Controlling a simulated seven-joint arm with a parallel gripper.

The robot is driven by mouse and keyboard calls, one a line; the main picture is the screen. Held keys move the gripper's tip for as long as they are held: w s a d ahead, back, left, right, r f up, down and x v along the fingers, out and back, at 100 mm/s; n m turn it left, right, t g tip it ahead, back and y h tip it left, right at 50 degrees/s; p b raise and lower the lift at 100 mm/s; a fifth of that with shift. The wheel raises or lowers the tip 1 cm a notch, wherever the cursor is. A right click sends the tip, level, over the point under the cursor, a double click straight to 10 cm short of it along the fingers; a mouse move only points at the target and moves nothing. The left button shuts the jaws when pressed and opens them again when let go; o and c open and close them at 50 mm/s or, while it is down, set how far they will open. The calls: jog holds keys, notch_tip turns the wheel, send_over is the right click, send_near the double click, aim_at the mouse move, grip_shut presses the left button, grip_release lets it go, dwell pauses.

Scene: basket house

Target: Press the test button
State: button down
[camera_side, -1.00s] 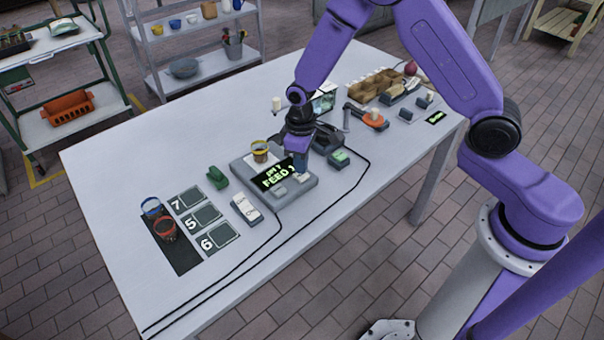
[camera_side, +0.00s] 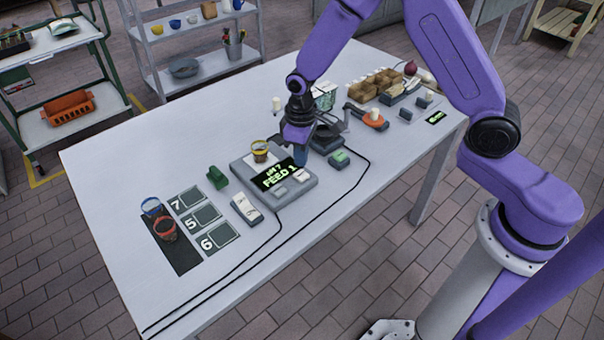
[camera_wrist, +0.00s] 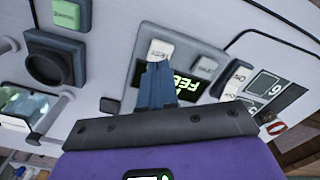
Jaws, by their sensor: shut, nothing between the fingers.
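The grey test unit (camera_side: 308,186) sits mid-table with a black display (camera_side: 273,175) reading "pH 7" and "FEED 1" in green. Two pale buttons are on its front edge: one nearer the right corner (camera_side: 300,175) and one to its left (camera_side: 281,190). In the wrist view the right-corner button (camera_wrist: 160,48) has small dark lettering I cannot read surely; the other button (camera_wrist: 205,65) is beside it. My gripper (camera_side: 301,160) is shut and empty, just above the unit's right end. Its blue fingertips (camera_wrist: 158,64) appear close to the right-corner button, apparently above it.
A yellow-rimmed cup (camera_side: 260,152) stands on the unit. A dark device with a green button (camera_side: 340,157) is to the right. A white-topped switch (camera_side: 246,207), a green block (camera_side: 217,177) and a dark mat (camera_side: 173,246) with two cups are left. Black cables cross the front.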

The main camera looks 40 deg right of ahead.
notch_tip(320, 180, up, 4)
jog(key=shift+f, duration=0.1)
dwell(0.4)
jog(key=s+r+n, duration=0.3)
jog(key=s+r, duration=0.6)
jog(key=s, duration=0.5)
jog(key=s+d+r+n, duration=0.1)
jog(key=s+d, duration=0.2)
jog(key=s, duration=0.5)
jog(key=s+d+r+n, duration=0.2)
jog(key=s+d, duration=0.1)
jog(key=s, duration=0.5)
jog(key=shift+r+n, duration=0.2)
jog(key=shift+n, duration=0.1)
